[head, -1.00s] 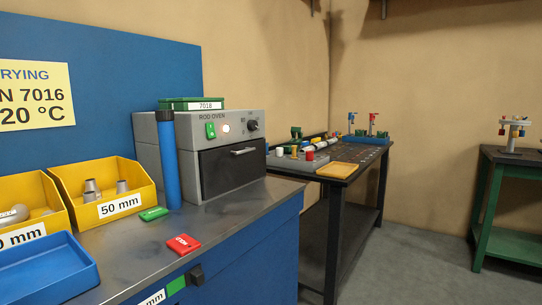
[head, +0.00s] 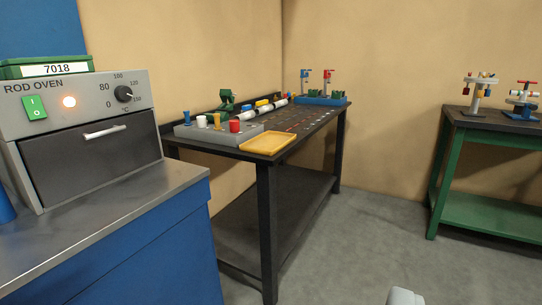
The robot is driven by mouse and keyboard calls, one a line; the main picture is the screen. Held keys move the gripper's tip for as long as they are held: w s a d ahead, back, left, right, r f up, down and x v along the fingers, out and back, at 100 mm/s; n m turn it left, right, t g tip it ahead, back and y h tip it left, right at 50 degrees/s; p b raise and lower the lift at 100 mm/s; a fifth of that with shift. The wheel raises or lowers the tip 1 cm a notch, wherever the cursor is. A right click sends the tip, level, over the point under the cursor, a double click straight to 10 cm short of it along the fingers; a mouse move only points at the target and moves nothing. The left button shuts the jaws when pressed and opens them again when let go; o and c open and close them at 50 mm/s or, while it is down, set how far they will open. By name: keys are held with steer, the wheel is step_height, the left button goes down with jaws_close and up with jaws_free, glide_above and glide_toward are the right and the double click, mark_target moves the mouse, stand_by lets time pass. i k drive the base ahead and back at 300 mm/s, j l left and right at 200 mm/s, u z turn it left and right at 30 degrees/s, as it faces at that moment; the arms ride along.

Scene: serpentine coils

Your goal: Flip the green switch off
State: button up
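The green switch (head: 35,107) is a rocker marked I and O on the upper left of the grey rod oven's front panel (head: 60,88). Beside it, a round lamp (head: 69,101) glows orange-white. I cannot tell from this angle which side of the rocker is pressed in.
The oven has a dark door with a handle (head: 105,131) and a black dial (head: 124,94). A green 7018 box (head: 48,67) lies on top. The steel bench top (head: 120,215) is clear in front. A black table (head: 268,150) and a green-framed table (head: 478,124) stand beyond open floor.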

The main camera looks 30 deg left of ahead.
mark_target(34, 108)
steer(key=i+l, duration=0.15)
steer(key=i, duration=3.2)
steer(key=i+u, duration=0.1)
steer(key=u, duration=0.7)
steer(key=i+u, duration=0.15)
steer(key=u, duration=0.25)
steer(key=i+u, duration=0.1)
steer(key=u, duration=2.65)
